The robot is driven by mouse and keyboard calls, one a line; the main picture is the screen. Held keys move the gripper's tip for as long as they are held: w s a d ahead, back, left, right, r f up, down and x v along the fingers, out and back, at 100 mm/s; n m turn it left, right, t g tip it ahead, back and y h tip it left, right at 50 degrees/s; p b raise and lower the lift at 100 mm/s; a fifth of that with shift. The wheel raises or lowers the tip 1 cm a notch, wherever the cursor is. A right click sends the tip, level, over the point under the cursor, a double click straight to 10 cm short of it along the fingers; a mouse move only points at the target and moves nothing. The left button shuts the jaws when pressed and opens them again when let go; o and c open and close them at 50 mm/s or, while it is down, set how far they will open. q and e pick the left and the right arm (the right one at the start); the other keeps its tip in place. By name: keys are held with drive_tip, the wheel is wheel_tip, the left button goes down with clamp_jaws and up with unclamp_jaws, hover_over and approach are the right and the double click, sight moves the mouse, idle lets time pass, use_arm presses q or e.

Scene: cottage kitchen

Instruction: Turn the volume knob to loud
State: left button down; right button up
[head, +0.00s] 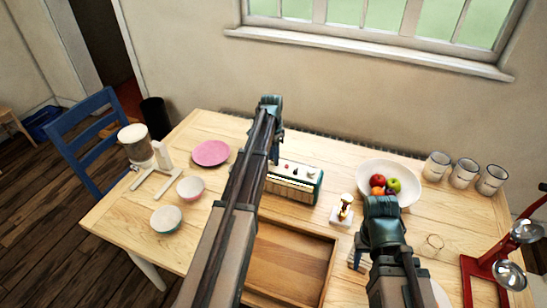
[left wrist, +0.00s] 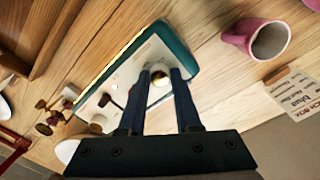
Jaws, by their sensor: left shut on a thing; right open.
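The radio (head: 293,183), teal-sided with a pale top, sits on the table in the middle of the head view. It also shows in the left wrist view (left wrist: 125,68). A round brass-coloured knob (left wrist: 160,79) on its top lies between the fingers of my left gripper (left wrist: 159,72), which is shut on it. Other small controls and a dark pointer show on the same panel. In the head view my left arm covers the radio's left end, so the gripped knob is hidden there. My right gripper (head: 357,258) is open, over the table's right part.
A wooden tray (head: 318,236) lies in front of the radio. A white bowl of fruit (head: 408,171), enamel mugs (head: 464,172) and a red stand (head: 468,272) are to the right. A pink plate (head: 210,153) and small bowls (head: 166,219) are to the left.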

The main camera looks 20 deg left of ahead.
use_arm(q)
drive_tip(key=shift+m, duration=1.1)
drive_tip(key=c, duration=0.6)
unclamp_jaws()
drive_tip(key=shift+r, duration=0.1)
wheel_tip(320, 180, up, 14)
drive_tip(key=p, duration=1.3)
drive_tip(key=shift+w+a+f+p, duration=0.2)
drive_tip(key=shift+w+a+p, duration=0.05)
drive_tip(key=shift+p, duration=0.15)
